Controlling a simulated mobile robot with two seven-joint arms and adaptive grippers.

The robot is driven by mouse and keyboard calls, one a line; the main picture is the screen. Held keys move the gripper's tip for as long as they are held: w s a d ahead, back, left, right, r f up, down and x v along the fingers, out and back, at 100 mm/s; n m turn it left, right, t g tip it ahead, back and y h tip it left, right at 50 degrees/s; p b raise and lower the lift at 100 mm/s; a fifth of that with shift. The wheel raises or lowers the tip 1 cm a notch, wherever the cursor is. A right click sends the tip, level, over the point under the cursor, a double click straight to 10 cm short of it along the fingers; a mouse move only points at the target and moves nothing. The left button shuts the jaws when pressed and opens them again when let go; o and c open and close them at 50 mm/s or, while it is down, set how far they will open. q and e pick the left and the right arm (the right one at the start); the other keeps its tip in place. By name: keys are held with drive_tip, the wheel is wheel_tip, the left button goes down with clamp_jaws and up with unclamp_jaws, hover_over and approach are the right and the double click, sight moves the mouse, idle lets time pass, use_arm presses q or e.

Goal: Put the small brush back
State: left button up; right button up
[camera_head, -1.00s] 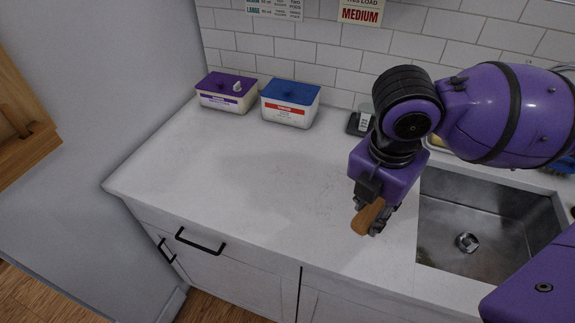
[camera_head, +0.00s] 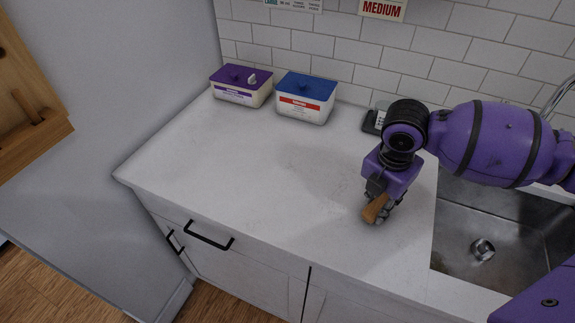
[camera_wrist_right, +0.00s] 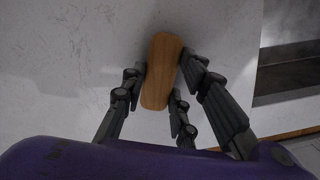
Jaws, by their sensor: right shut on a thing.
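The small brush (camera_head: 374,207) shows as a brown wooden piece in my right gripper (camera_head: 383,209), above the counter and left of the sink. In the right wrist view the brush (camera_wrist_right: 161,72) lies between the dark fingers of the gripper (camera_wrist_right: 160,85), which are shut on it. Only its wooden part shows; I cannot see any bristles. I cannot tell how high it is above the counter. My left gripper is not in view.
The white counter (camera_head: 260,185) is clear in the middle. A purple-lidded tub (camera_head: 240,93) and a blue-lidded tub (camera_head: 304,106) stand at the back wall. A metal sink (camera_head: 465,220) is at the right. A wooden rack (camera_head: 25,105) hangs at the far left.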

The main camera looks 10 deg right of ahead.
sight(375, 209)
drive_tip(key=o, duration=1.1)
drive_tip(key=r, duration=0.8)
drive_tip(key=s+a+r, duration=0.1)
drive_tip(key=r, duration=0.3)
drive_tip(key=shift+p, duration=0.35)
